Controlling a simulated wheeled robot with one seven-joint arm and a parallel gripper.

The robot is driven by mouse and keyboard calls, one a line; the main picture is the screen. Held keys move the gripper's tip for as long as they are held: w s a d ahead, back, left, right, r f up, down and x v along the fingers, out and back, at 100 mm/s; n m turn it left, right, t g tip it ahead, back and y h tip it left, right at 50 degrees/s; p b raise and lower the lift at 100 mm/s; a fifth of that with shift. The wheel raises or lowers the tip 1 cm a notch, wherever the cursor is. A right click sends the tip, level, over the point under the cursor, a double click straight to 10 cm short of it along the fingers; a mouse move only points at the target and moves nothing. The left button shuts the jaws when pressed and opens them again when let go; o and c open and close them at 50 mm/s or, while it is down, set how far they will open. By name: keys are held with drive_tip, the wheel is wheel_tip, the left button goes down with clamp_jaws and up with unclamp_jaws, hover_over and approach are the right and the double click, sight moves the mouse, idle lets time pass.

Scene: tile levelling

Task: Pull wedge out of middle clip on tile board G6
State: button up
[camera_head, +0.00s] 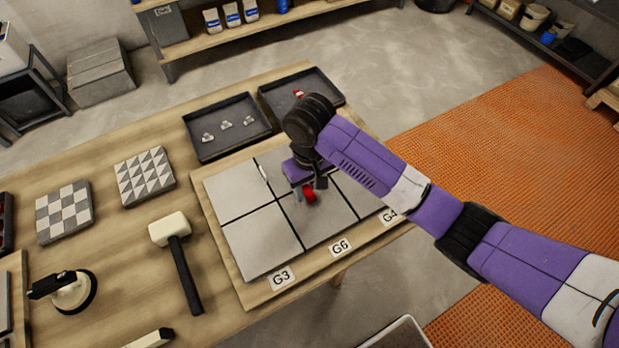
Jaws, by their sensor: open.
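The tile board (238,238) lies on the table with grey tiles split by dark joints. The label G6 (340,247) is at the middle of its front edge, between labels G3 and G4. A red wedge (309,194) shows near the board's middle; the clip around it is too small and too covered to make out. A white clip (263,173) stands in a joint further left, with no red visible in it. My gripper (314,184) is open, pointing down, close over the red wedge; whether it touches cannot be told. My arm hides the board's back right part.
A dark tray (226,151) with several white clips is behind the board. Another dark tray (330,87) beside it holds red and white pieces. A mallet (178,261), a suction cup (72,292) and two patterned tile samples lie left.

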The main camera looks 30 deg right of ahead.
drive_tip(key=shift+f, duration=0.6)
clamp_jaws()
idle(0.3)
